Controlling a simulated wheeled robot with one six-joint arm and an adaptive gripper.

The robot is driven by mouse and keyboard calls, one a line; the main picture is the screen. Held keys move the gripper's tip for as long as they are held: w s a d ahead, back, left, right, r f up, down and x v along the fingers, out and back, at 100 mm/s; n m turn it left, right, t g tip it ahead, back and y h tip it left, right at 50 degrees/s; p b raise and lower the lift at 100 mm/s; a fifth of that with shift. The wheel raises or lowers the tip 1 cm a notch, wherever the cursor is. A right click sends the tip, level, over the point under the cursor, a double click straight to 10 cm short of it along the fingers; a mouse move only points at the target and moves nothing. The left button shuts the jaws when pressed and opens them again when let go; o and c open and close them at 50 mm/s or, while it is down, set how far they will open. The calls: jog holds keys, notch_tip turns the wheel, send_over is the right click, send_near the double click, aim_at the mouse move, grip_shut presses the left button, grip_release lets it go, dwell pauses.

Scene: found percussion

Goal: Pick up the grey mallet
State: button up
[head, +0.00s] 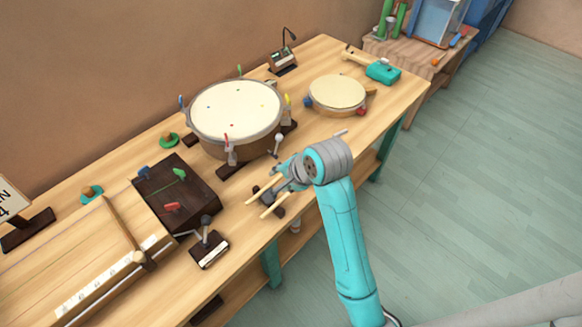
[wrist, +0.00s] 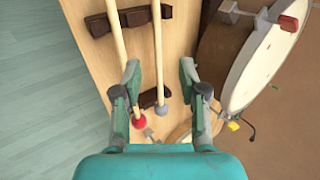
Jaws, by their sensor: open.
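The grey mallet has a pale wooden shaft and a grey head (wrist: 160,108). In the wrist view its shaft runs up the picture between my open fingers, over dark brown blocks. Its handle (head: 262,190) shows in the head view, and its head is hidden there behind my gripper. A second mallet with a red head (wrist: 138,121) lies to its left in the wrist view, its shaft partly behind my left finger. My gripper (wrist: 159,75) is open above the mallets and holds nothing. It also shows in the head view (head: 284,178); contact with the shaft cannot be told.
A large drum (head: 236,112) with coloured pegs stands beside the mallets. A smaller drum (head: 337,93) and a teal-headed tool (head: 383,72) are further back. A dark box (head: 174,193) and a small stand (head: 209,249) are to the left. The table's front edge is close.

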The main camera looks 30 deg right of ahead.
aim_at(271, 185)
jog(key=x, duration=0.4)
jog(key=shift+f, duration=0.15)
jog(key=shift+d+x, duration=0.15)
jog(key=shift+x, duration=1.2)
jog(key=shift+d+x, duration=0.2)
jog(key=shift+x, duration=1.1)
grip_shut()
